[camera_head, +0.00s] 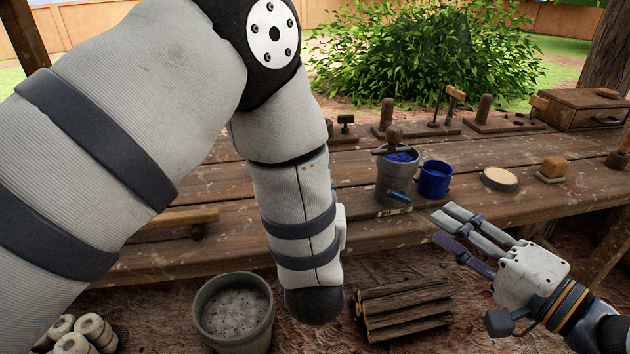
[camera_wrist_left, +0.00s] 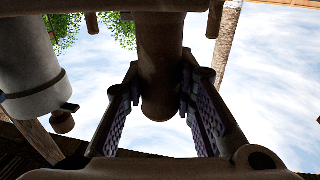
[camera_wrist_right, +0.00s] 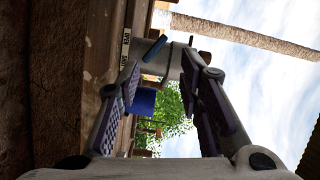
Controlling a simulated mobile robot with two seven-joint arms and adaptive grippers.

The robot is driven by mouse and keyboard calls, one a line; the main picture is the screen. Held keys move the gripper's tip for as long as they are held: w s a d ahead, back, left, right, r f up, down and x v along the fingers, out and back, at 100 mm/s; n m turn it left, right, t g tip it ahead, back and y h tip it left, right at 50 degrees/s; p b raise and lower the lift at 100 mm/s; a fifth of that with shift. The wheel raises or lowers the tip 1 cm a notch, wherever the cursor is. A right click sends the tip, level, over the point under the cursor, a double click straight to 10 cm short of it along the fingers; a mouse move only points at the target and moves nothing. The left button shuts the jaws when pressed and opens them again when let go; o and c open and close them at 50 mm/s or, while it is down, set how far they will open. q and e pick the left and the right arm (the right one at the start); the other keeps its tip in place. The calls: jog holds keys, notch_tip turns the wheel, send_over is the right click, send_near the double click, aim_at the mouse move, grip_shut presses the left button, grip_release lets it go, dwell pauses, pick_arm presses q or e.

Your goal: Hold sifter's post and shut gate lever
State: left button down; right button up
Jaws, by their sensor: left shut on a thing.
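The sifter is a grey metal vessel (camera_head: 392,182) with blue material inside and a brown knob on top, on the bench. Its blue gate lever (camera_head: 398,199) sits low on the front, above a small label; it also shows in the right wrist view (camera_wrist_right: 153,48). My left gripper (camera_wrist_left: 160,95) is shut on a brown round-ended post (camera_wrist_left: 160,60); the vessel stands beside it. My left arm hides this gripper and post in the head view. My right gripper (camera_head: 445,228) is open and empty, in front of the bench, right of the lever and apart from it.
A blue cup (camera_head: 435,179) stands close right of the sifter. A round disc (camera_head: 500,179) and wooden block (camera_head: 553,168) lie further right on the bench (camera_head: 470,205). A bucket (camera_head: 205,325) and stacked sticks (camera_head: 405,308) are on the ground in front.

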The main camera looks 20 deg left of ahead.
jog(key=shift+c, duration=0.3)
jog(key=shift+f+m, duration=0.1)
jog(key=shift+m, duration=0.2)
jog(key=c, duration=0.4)
jog(key=m, duration=0.2)
jog(key=a+f+m+t+h, duration=0.1)
jog(key=m, duration=0.2)
jog(key=f+m+t+h, duration=0.1)
jog(key=m, duration=0.2)
jog(key=shift+a+f, duration=0.15)
jog(key=shift+f, duration=0.1)
grip_shut()
jog(key=s+r+m, duration=0.1)
jog(key=m, duration=0.5)
jog(key=s+a+r+m+g+h, duration=0.1)
jog(key=m, duration=0.6)
jog(key=s+r+m, duration=0.1)
jog(key=m, duration=0.5)
jog(key=shift+s+a+m+h, duration=0.2)
jog(key=shift+s+m+h, duration=0.1)
jog(key=shift+h, duration=0.1)
jog(key=shift+w, duration=0.1)
